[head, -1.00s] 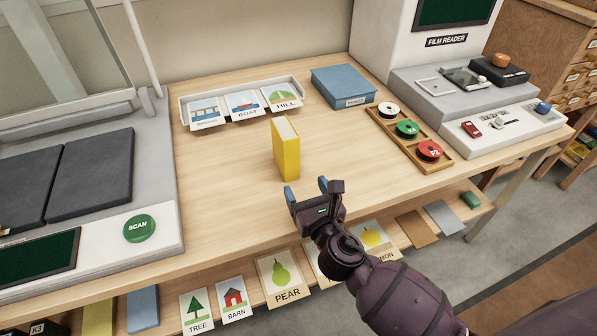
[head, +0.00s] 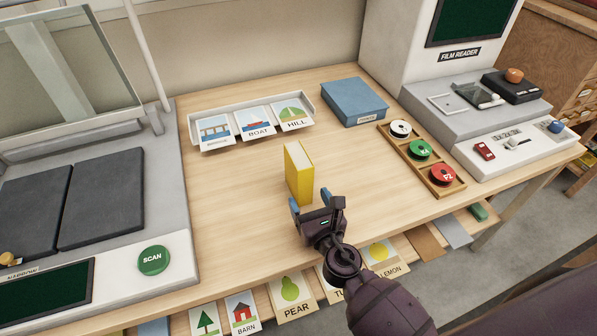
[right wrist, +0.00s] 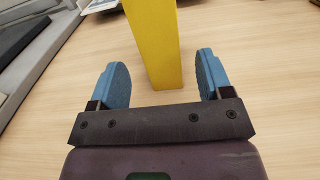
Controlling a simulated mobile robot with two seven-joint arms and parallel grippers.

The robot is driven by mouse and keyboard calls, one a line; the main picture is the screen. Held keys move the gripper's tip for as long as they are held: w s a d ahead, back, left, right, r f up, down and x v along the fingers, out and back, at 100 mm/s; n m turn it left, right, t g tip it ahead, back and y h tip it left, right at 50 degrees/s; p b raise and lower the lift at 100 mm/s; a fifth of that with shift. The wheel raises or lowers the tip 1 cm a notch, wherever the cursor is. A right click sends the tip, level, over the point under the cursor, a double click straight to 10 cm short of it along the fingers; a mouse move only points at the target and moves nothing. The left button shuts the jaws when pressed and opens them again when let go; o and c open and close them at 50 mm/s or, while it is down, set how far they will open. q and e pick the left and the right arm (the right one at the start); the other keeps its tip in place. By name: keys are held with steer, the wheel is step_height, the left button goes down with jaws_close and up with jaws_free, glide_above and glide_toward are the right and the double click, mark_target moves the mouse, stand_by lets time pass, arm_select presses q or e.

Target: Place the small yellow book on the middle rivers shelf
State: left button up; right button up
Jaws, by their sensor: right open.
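The small yellow book (head: 299,174) stands upright on the wooden table. My right gripper (head: 310,198) is at its near side, with its blue fingers apart. In the right wrist view, the lower part of the yellow book (right wrist: 154,45) shows just ahead of and between the open fingertips of the gripper (right wrist: 162,75). The fingers do not close on the book; clear gaps show on both sides. The top of the book is cut off in the wrist view. The rivers shelf is not in view. My left gripper is not in view.
A picture-card tray (head: 250,124) and a blue box (head: 353,103) stand behind the book. A reel tray (head: 447,189) lies to the right, near the film reader. A scanner (head: 180,245) is at left. Picture cards (head: 292,297) sit below the front edge. Table around the book is clear.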

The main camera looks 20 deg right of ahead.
mark_target(300, 179)
steer(key=shift+w, duration=0.7)
steer(key=w, duration=0.4)
steer(key=shift+w, duration=0.3)
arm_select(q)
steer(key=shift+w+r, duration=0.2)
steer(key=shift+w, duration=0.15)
arm_select(e)
steer(key=shift+w, duration=0.35)
steer(key=c, duration=1.2)
steer(key=shift+r, duration=0.25)
arm_select(q)
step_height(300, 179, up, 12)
steer(key=p, duration=1.3)
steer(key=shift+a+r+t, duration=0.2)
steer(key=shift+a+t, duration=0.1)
arm_select(e)
steer(key=shift+r, duration=9.9)
